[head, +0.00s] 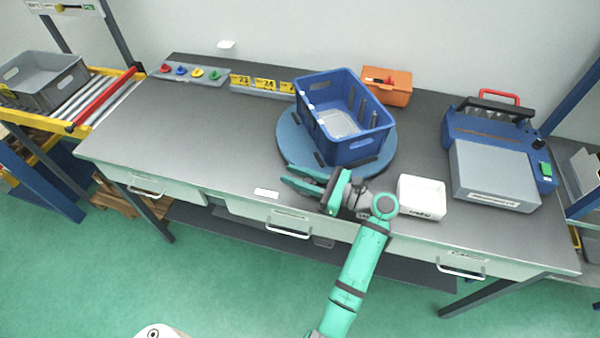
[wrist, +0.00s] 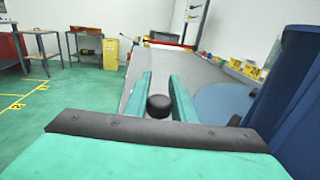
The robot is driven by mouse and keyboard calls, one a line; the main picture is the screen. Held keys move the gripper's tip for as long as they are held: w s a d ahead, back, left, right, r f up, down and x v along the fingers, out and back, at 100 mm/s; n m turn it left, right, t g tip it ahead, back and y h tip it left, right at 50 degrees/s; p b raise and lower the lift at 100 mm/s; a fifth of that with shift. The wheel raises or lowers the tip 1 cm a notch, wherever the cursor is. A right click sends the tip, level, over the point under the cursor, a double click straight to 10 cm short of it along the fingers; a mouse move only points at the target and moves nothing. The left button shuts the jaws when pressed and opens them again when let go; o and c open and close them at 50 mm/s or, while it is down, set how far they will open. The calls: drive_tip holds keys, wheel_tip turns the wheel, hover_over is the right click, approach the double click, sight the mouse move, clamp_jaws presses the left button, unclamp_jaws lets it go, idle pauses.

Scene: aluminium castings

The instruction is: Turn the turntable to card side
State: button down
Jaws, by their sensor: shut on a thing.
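The turntable (head: 290,145) is a round blue disc on the grey bench, and its rim also shows at the right of the wrist view (wrist: 222,105). A blue crate (head: 368,142) stands on it, turned at an angle to the bench; its wall fills the right edge of the wrist view (wrist: 300,100). My gripper (head: 300,178) is low at the turntable's front edge. In the wrist view it is shut on a round black knob (wrist: 160,106) between its two green fingers. The knob is hidden in the head view. A small white card (head: 267,192) lies on the bench left of my gripper.
An orange box (head: 388,86) is behind the crate. A grey and blue machine (head: 495,170) stands at the right. Numbered yellow tags (head: 264,84) and coloured knobs line the back. The bench's left middle is clear.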

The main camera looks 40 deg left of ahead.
drive_tip(key=shift+d, duration=0.25)
idle(0.3)
drive_tip(key=c, duration=1.5)
unclamp_jaws()
drive_tip(key=v, duration=1.1)
drive_tip(key=shift+a, duration=0.1)
